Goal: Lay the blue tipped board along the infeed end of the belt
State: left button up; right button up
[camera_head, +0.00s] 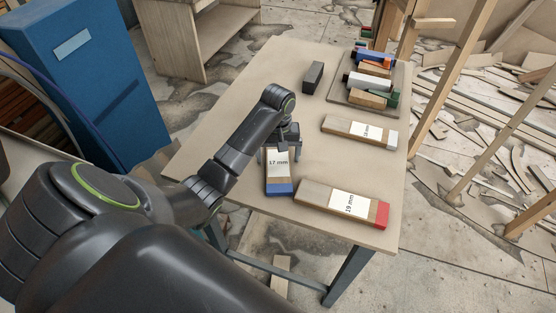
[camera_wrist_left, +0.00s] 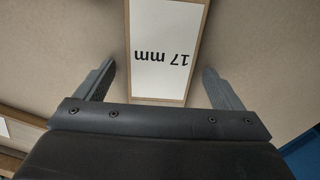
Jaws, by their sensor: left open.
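The blue tipped board (camera_head: 279,187) lies on the table, with a white 17 mm label and its blue end toward the front edge. My left gripper (camera_head: 281,149) is open over the board's far part. In the left wrist view, the two fingers of the left gripper (camera_wrist_left: 158,68) are spread on either side of the labelled board (camera_wrist_left: 162,50), with a gap on each side. I cannot make out the belt in these views. My right gripper is not in view.
A red tipped 19 mm board (camera_head: 317,195) lies just right of the blue tipped one. A white tipped board (camera_head: 340,124) and a dark grey block (camera_head: 313,77) lie farther back. A tray (camera_head: 403,76) of several coloured pieces sits at the back right. The table's (camera_head: 222,120) left part is clear.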

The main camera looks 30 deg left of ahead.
pick_arm(q)
jog(key=c, duration=1.3)
jog(key=shift+r, duration=0.1)
